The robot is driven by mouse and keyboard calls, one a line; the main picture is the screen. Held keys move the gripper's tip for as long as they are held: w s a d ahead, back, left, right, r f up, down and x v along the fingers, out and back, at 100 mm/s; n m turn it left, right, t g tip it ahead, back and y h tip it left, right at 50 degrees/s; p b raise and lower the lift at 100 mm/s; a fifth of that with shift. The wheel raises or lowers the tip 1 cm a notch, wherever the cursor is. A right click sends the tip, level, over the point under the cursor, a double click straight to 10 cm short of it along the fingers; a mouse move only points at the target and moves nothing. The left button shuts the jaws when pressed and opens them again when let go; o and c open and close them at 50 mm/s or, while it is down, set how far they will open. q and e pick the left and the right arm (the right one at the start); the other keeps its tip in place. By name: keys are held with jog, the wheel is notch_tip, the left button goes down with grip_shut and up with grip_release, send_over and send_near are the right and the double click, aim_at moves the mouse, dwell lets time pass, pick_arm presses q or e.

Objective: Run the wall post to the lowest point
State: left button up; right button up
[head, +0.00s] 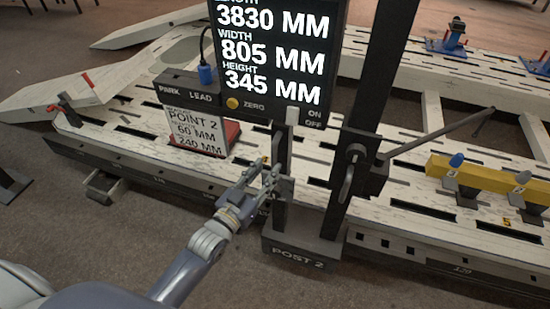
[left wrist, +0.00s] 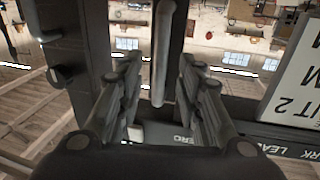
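A tall black post (head: 365,100) rises from a dark base marked POST 2 (head: 290,252) at the front edge of the bench. A dark slider block with a handle (head: 352,168) sits on it, and a thin rod (head: 440,135) reaches from it to the right. A second, thinner black upright (head: 281,155) stands beside it. My left gripper (head: 268,182) is at this thinner upright, left of the slider block. In the left wrist view its fingers (left wrist: 160,95) are apart, with a grey rounded bar (left wrist: 163,50) showing between them; contact is unclear. My right gripper is out of view.
A display panel (head: 270,50) reads width 805 MM and height 345 MM, with a ZERO button (head: 232,103). A POINT 2 card (head: 195,130) stands left of my gripper. A yellow beam (head: 490,180) lies at right on the slotted white bench (head: 120,125).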

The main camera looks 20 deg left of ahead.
aim_at(273, 163)
pick_arm(q)
jog(key=x, duration=0.5)
jog(key=shift+w+d, duration=0.1)
jog(key=shift+w, duration=0.25)
grip_shut()
